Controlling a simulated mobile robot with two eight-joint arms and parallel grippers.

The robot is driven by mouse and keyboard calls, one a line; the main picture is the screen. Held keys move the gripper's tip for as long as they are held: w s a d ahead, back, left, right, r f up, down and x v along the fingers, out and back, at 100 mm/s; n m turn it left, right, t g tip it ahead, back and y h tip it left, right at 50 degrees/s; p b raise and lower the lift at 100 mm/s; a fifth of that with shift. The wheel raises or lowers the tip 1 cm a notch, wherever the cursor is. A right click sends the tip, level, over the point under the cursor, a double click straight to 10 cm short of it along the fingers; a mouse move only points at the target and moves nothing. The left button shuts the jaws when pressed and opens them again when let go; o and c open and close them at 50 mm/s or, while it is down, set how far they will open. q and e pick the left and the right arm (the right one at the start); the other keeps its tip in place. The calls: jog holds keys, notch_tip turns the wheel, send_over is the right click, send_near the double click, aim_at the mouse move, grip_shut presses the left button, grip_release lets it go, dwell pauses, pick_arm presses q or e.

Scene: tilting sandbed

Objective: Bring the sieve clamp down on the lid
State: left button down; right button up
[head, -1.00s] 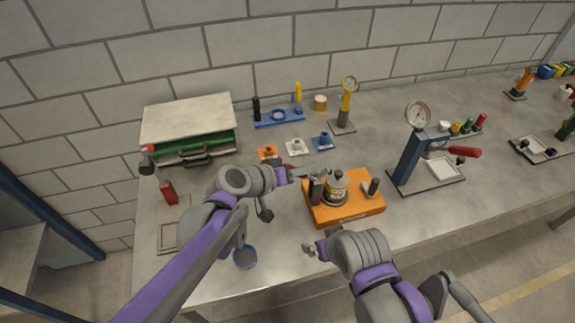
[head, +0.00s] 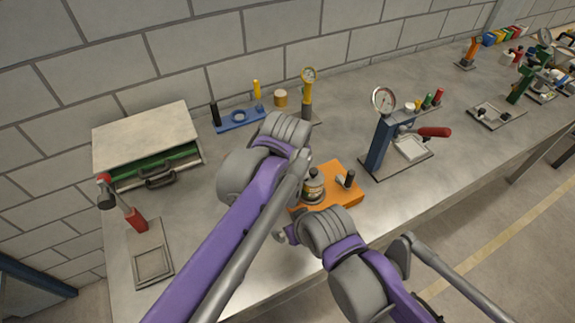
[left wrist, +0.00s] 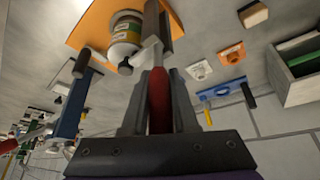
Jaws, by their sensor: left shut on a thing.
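The orange clamp base (head: 345,184) carries a grey, labelled jar (head: 313,188) with a dark knob on its lid. In the left wrist view the jar (left wrist: 126,38) stands on the orange base (left wrist: 88,28), its lid knob (left wrist: 125,67) towards the camera. My left gripper (left wrist: 158,98) is shut on the clamp's red handle (left wrist: 158,105), beside the jar. A grey metal clamp arm (left wrist: 150,52) shows past the fingers. In the head view my left arm hides that gripper and handle. My right gripper (head: 284,236) is in front of the base, apart from it; its opening is unclear.
A blue press with a dial gauge (head: 383,100) and red lever stands right of the base. A blue holder (head: 238,117) and a box with a green drawer (head: 148,140) are behind and left. A red-handled tool stand (head: 150,265) is at the left edge.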

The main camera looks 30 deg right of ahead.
pick_arm(q)
jog(key=shift+d+y, duration=0.25)
jog(key=shift+y, duration=0.15)
jog(key=shift+f, duration=0.1)
jog(key=c, duration=0.7)
grip_release()
jog(key=v, duration=1.1)
jog(key=shift+d, duration=0.2)
jog(key=shift+f, duration=0.1)
